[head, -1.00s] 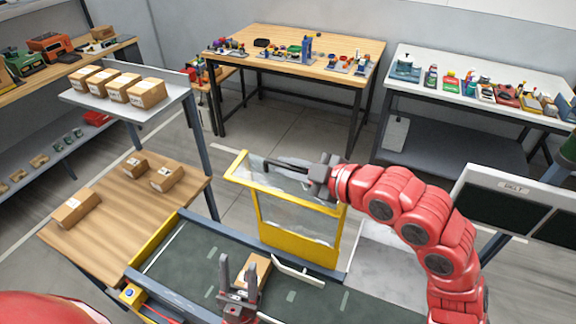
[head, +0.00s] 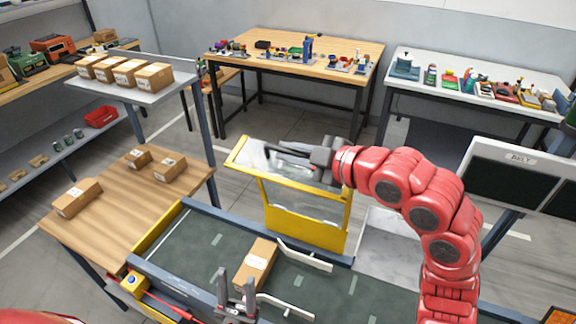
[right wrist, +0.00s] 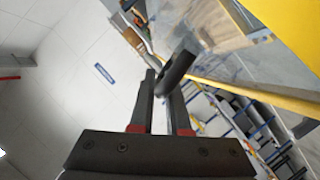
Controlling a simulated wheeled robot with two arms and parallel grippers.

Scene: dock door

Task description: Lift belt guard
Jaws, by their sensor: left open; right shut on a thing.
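The belt guard (head: 303,230) is a yellow frame with clear panels, standing at the far side of the dark conveyor belt. My right gripper (head: 287,153) is at its upper part, reaching over the top from the right. In the right wrist view the right gripper (right wrist: 166,95) is shut on a dark bar-like handle (right wrist: 178,73), with the guard's yellow edge (right wrist: 285,30) beside it. The exact contact is partly hidden. My left gripper (head: 237,295) is open and empty above the near part of the belt, low in the head view.
A cardboard parcel (head: 256,266) lies on the belt (head: 200,240) between pale guide rails (head: 305,256). A wooden table (head: 115,205) with parcels stands left, below a shelf of boxes (head: 128,73). A sign panel (head: 520,180) stands right. Workbenches stand behind, with open floor before them.

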